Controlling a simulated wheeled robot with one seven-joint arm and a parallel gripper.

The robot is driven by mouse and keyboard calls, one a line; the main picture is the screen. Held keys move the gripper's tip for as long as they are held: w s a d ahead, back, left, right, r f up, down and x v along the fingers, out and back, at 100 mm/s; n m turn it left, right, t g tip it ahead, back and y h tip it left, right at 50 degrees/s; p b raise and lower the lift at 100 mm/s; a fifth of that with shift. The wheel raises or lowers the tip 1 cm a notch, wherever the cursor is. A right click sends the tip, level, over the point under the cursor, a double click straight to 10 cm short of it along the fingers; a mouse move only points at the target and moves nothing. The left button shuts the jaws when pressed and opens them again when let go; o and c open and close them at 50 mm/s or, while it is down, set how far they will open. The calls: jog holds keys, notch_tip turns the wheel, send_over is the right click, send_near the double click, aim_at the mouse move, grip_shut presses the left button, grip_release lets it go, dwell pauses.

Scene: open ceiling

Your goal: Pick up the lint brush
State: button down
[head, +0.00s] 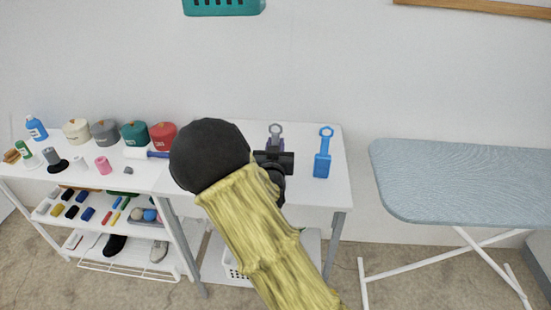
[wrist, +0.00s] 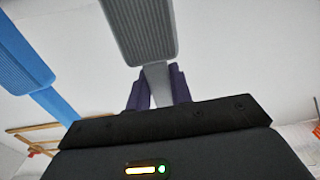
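A grey lint brush (wrist: 146,32) fills the top middle of the wrist view, its ribbed pad up and its narrow neck pointing down between my purple fingers. In the head view its grey ringed handle end (head: 276,128) shows at the back of the white table. My gripper (wrist: 158,78) is closed in close on both sides of the grey neck. It also shows in the head view (head: 275,143), where my black wrist hides most of it and the brush's pad. A similar blue brush (head: 323,160) lies to the right and shows at the left of the wrist view (wrist: 15,60).
The white table (head: 338,180) holds a red canister (head: 163,136) and other coloured canisters, a bottle and spools to the left. A shelf rack with shoes stands below left. A grey-blue ironing board (head: 460,180) is at the right, beyond a gap.

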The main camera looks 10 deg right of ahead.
notch_tip(320, 180, up, 10)
jog(key=shift+r+p, duration=0.1)
jog(key=shift+p, duration=0.75)
dwell(1.2)
